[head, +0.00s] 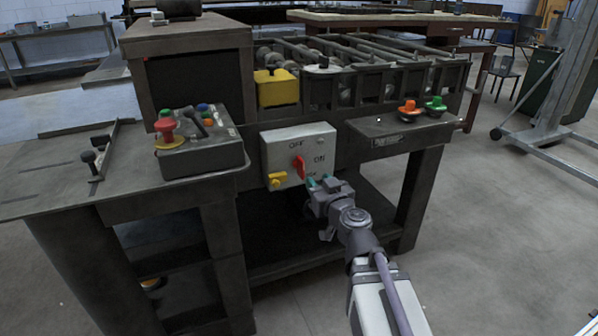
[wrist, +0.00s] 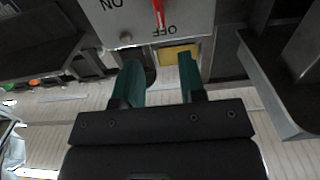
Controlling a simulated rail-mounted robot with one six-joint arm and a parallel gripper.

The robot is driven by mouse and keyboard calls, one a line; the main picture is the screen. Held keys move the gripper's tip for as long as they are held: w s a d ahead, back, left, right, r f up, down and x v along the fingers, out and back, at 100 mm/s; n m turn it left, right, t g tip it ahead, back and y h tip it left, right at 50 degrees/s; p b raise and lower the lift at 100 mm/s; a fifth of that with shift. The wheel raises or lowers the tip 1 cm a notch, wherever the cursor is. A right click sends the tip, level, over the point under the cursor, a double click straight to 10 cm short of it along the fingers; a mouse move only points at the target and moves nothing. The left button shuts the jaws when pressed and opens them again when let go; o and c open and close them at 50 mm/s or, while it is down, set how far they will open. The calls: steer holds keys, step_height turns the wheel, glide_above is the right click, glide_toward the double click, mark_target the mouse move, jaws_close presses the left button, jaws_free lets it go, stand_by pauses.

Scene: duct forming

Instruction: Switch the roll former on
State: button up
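The switch box (head: 284,142) is a pale grey panel on the front of the roll former (head: 345,100). Its red handle (head: 299,166) stands near upright, with OFF printed above and ON at the right. In the wrist view the box is upside down at the top edge, and the red handle (wrist: 158,13) points toward OFF. My gripper (head: 318,183) is in front of the box's lower right corner. In the wrist view my gripper (wrist: 159,62) has its teal fingers apart with nothing between them. The handle lies beyond the fingertips, partly cut off by the frame.
A yellow piece (head: 277,180) sits at the box's lower left corner. A control box (head: 202,142) with a red mushroom button stands at left. Orange (head: 410,109) and green (head: 436,105) knobs are on the right ledge. Open floor lies at right.

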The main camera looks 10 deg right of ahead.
mark_target(304, 165)
steer(key=w, duration=0.3)
steer(key=w+a, duration=0.1)
steer(key=w, duration=0.3)
steer(key=w+a, duration=0.1)
steer(key=w, duration=0.2)
steer(key=shift+w, duration=0.35)
jaws_close()
steer(key=shift+s, duration=0.1)
